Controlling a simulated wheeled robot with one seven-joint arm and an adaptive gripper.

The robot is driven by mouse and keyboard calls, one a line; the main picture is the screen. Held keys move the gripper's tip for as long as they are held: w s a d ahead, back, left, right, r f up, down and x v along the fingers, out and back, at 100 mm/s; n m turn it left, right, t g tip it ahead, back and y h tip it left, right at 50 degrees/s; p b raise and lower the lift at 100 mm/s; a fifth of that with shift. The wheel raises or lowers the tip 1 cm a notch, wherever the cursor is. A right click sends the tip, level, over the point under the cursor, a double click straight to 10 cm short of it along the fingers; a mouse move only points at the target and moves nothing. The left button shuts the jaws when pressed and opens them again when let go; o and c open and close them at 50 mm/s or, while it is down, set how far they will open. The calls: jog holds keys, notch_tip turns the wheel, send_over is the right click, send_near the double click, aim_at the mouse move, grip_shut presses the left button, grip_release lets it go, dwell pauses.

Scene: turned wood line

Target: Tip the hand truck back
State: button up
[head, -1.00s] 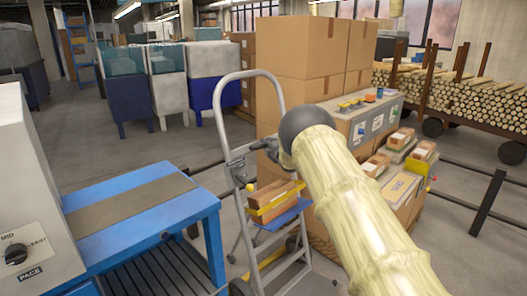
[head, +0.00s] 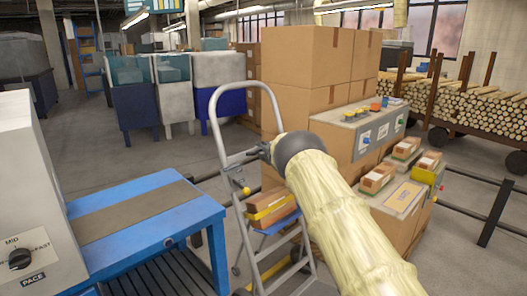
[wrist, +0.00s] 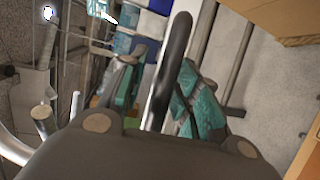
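The hand truck (head: 214,117) is a grey tubular frame with a looped top, standing between the blue table and the carton stack. It leans slightly to the left. Strapped wooden blocks (head: 270,205) ride low on it, over a blue plate. My gripper (head: 250,157) is at the truck's upper frame, below the loop. In the wrist view a dark bar of the truck (wrist: 172,65) runs between my gripper's teal-padded fingers (wrist: 163,85), which close in on both its sides. My arm hides part of the right rail and the truck's lower right.
A blue table (head: 150,240) with a grey control box (head: 25,200) stands close on the left. A low dark rail (head: 490,210) crosses the right. Open floor lies behind the truck.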

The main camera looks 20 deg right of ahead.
jog(key=shift+w+a+f, duration=0.15)
jog(key=shift+a+f, duration=0.05)
jog(key=shift+a, duration=0.1)
jog(key=shift+s+d+r, duration=0.1)
jog(key=shift+s, duration=0.75)
jog(key=s+r, duration=0.1)
jog(key=s, duration=0.9)
jog(key=shift+r, duration=0.25)
jog(key=shift+s, duration=0.1)
